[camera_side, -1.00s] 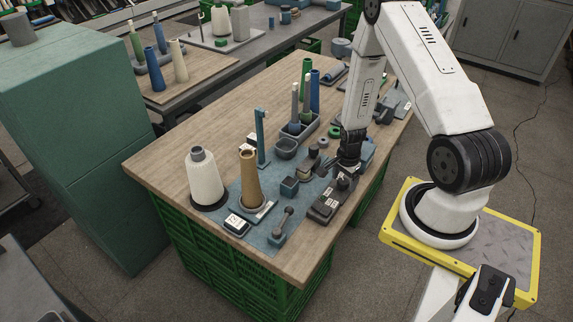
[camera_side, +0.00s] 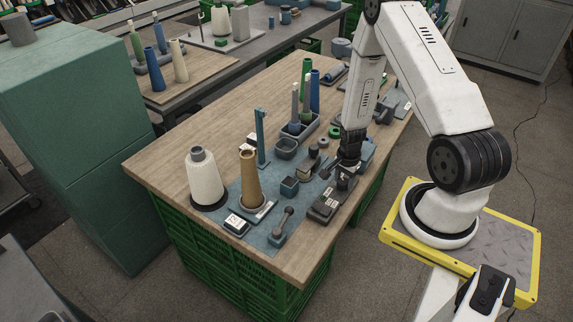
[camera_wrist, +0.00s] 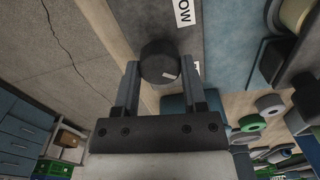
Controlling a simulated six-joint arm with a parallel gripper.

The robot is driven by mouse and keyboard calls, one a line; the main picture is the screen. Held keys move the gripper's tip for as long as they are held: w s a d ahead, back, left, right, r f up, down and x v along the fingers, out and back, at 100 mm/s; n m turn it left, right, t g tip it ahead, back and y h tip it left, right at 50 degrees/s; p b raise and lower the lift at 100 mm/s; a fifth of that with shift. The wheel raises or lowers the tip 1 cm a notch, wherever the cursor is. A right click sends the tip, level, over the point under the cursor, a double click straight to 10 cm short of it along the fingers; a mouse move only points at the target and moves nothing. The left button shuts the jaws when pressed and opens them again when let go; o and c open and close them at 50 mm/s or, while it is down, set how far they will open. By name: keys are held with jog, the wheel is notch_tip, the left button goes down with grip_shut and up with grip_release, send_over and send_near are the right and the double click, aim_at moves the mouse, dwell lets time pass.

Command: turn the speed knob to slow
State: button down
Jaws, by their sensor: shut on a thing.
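The speed knob (camera_wrist: 160,62) is a dark round knob with a small light mark on its lower right, seen in the wrist view. My gripper (camera_wrist: 161,72) is shut on it, one finger on each side. In the side view my gripper (camera_side: 345,183) points down at the grey control box (camera_side: 325,208) near the table's front right edge. The knob is mostly hidden there. A white label ending in "OW" (camera_wrist: 184,12) lies above the knob in the wrist view. A second label (camera_wrist: 196,68) is partly hidden by a finger.
A white yarn cone (camera_side: 204,180) and a tan cone (camera_side: 250,180) stand on the left of the table. A blue upright post (camera_side: 262,138) and a small lever (camera_side: 284,226) are nearby. Bare wood (camera_side: 225,125) shows at the back left.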

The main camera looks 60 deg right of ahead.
jog(key=n, duration=0.3)
jog(key=shift+n, duration=0.4)
jog(key=n, duration=0.4)
jog(key=shift+n, duration=0.3)
jog(key=n, duration=0.4)
jog(key=shift+w+n, duration=0.1)
jog(key=shift+n, duration=2)
jog(key=shift+c, duration=0.7)
grip_release()
jog(key=shift+r, duration=0.1)
